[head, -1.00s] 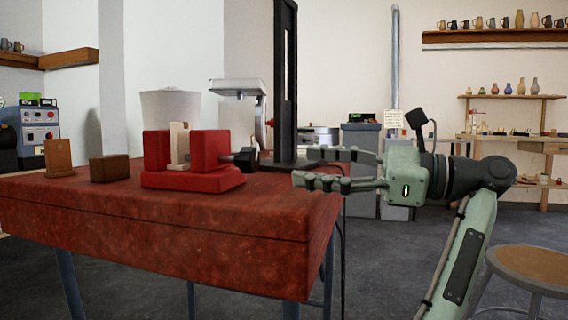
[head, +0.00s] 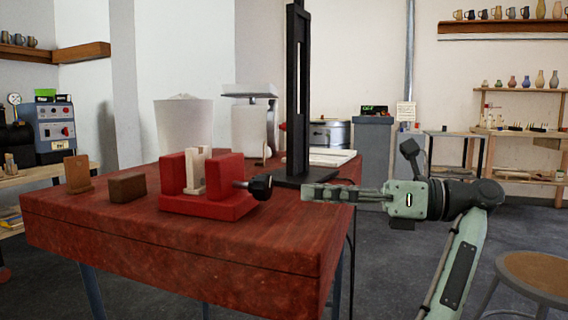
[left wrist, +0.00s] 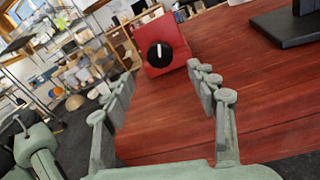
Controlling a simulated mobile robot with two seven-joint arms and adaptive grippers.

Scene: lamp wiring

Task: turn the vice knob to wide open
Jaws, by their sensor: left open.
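The red vice (head: 212,205) sits on the red table near its front edge, with a pale upright piece (head: 196,172) between its jaws. Its black knob (head: 261,187) sticks out on the right side. In the left wrist view the knob (left wrist: 160,54) faces me on the red vice body (left wrist: 162,38), with a white mark that looks nearly upright. My left gripper (head: 308,191) is to the right of the knob, level with it and apart from it. The wrist view shows its fingers (left wrist: 168,85) spread and empty, with the knob ahead between them. My right gripper is not seen.
A black upright stand (head: 297,100) rises behind the knob. A round stool (head: 536,275) is at the lower right.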

